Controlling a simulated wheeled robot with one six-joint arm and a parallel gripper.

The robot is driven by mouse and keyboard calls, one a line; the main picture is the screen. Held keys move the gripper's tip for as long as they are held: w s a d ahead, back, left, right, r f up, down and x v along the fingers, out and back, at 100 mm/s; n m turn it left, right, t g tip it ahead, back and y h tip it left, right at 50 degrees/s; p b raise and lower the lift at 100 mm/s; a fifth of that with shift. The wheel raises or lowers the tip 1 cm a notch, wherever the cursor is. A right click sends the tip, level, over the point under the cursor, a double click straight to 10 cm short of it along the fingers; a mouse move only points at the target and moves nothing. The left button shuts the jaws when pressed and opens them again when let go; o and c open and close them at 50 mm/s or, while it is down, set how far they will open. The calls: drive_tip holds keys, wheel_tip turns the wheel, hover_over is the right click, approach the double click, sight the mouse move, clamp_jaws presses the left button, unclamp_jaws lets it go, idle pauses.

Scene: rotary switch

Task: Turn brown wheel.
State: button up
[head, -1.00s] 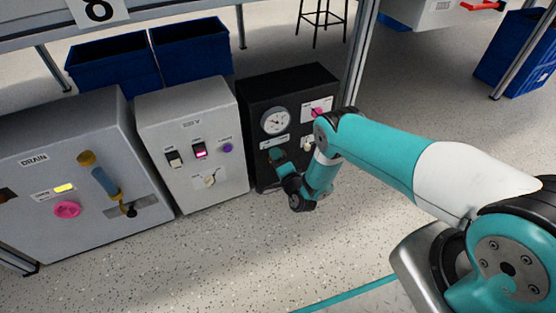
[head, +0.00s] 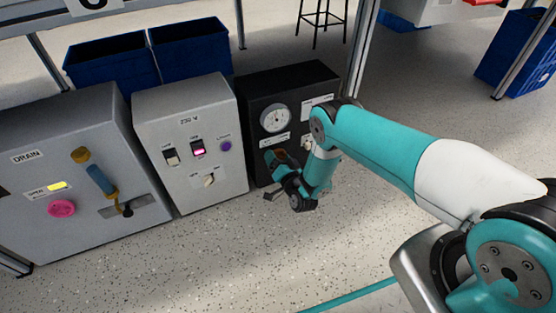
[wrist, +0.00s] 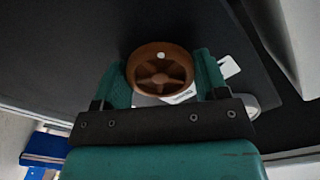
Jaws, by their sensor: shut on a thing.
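The brown wheel (wrist: 160,69) is a round spoked handwheel with a small white dot on its rim, seen in the wrist view against a dark panel face. My gripper (wrist: 161,80) has its teal fingers on either side of the wheel, shut on its rim. In the head view my gripper (head: 276,160) is at the front of the black panel box (head: 262,98), below its round gauge (head: 275,118). Only a small brown patch of the wheel (head: 281,155) shows there; the gripper and wrist hide the rest.
Left of the black box stands a grey box (head: 222,178) with switches and a purple button. Further left is the DRAIN box (head: 60,235) with a pink knob and a lever. Blue bins (head: 110,62) sit behind. The speckled floor in front is clear.

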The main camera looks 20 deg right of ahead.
drive_tip(key=shift+n, duration=0.4)
drive_tip(key=o, duration=0.9)
drive_tip(key=shift+s, duration=0.1)
drive_tip(key=s+p, duration=0.2)
drive_tip(key=s, duration=0.3)
drive_tip(key=s+d+p, duration=0.1)
drive_tip(key=s+p, duration=0.2)
drive_tip(key=s, duration=0.3)
drive_tip(key=s+d+p, duration=0.1)
drive_tip(key=s+p, duration=0.2)
drive_tip(key=s, duration=0.3)
drive_tip(key=shift+s+d, duration=0.1)
